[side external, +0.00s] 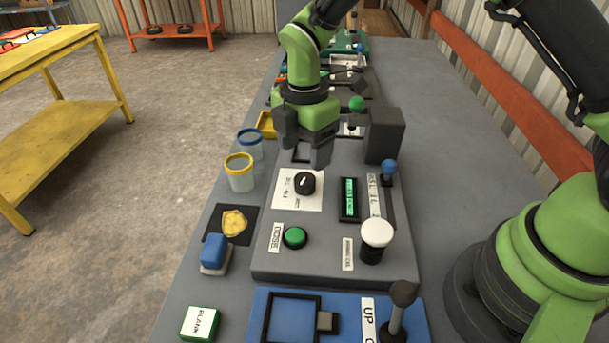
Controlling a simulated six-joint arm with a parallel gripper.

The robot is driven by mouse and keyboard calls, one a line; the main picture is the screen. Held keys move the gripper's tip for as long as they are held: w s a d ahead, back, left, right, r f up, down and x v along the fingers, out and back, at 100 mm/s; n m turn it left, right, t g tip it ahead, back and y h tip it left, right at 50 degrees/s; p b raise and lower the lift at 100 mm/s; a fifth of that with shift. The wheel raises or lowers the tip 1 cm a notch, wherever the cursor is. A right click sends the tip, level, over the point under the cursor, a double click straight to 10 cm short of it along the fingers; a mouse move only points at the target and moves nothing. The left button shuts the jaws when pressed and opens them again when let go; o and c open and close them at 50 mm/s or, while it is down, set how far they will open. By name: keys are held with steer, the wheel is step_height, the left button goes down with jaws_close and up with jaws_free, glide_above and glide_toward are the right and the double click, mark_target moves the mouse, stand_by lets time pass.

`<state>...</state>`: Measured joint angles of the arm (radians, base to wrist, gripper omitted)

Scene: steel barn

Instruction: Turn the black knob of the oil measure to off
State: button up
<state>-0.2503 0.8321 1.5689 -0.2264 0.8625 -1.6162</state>
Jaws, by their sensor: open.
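The black knob (305,183) sits on a white label plate (285,190) on the grey panel of the oil measure (322,252). A pale pointer line shows on the knob's top; its exact setting is too small to read. My gripper (302,152) is open above and just behind the knob, pointing down. It appears apart from the knob, with nothing visible between its fingers. The panel also carries a lit green display (349,200), a green button (295,237), a white-topped knob (376,236) and a blue-topped lever (389,170).
A dark grey block (385,135) stands right of my gripper. Two clear cups, blue-rimmed (250,144) and yellow-rimmed (240,173), stand to the left. A blue panel with a grey-knobbed lever (399,305) lies in front.

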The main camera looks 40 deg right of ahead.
mark_target(305, 178)
step_height(305, 178, down, 7)
steer(key=shift+r, duration=0.1)
stand_by(0.3)
steer(key=c, duration=0.9)
